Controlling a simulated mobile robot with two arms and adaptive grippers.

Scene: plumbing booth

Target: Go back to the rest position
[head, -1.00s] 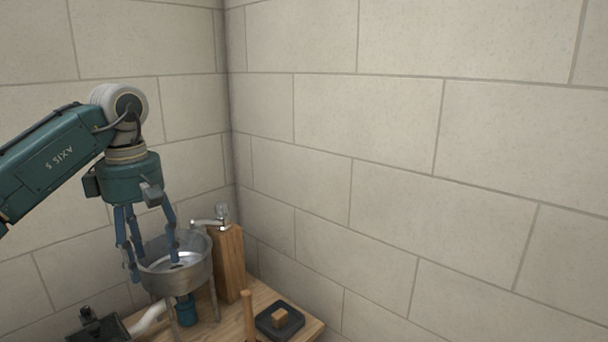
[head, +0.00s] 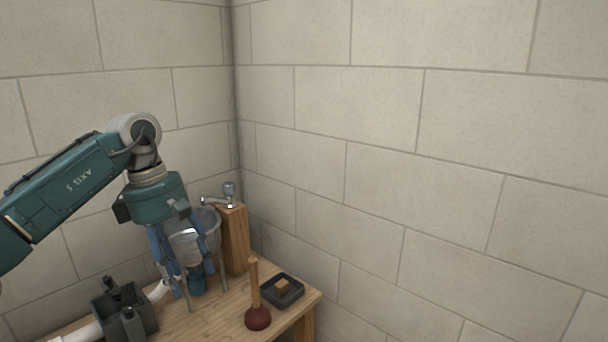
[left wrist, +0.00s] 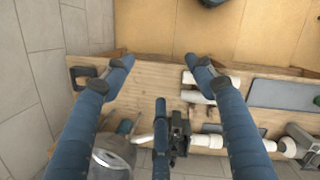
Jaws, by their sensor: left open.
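My left gripper (head: 182,278) hangs fingers-down at the left of the head view, in front of the metal sink bowl (head: 211,228). Its blue fingers also show in the left wrist view (left wrist: 160,62), spread wide apart with nothing between the tips. The gripper is open and empty. The fingers hide part of the bowl, and I cannot tell how far they are from it. The bowl also shows in the left wrist view (left wrist: 115,150), beside one finger. My right gripper is in no view.
A wooden bench (head: 220,322) stands in the corner. It holds a plunger (head: 258,317), a black tray (head: 292,298) with a small block, a wooden post (head: 236,240) with a tap (head: 226,197), and a dark clamp (head: 135,305) by white pipe (head: 85,332). Block walls close in behind.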

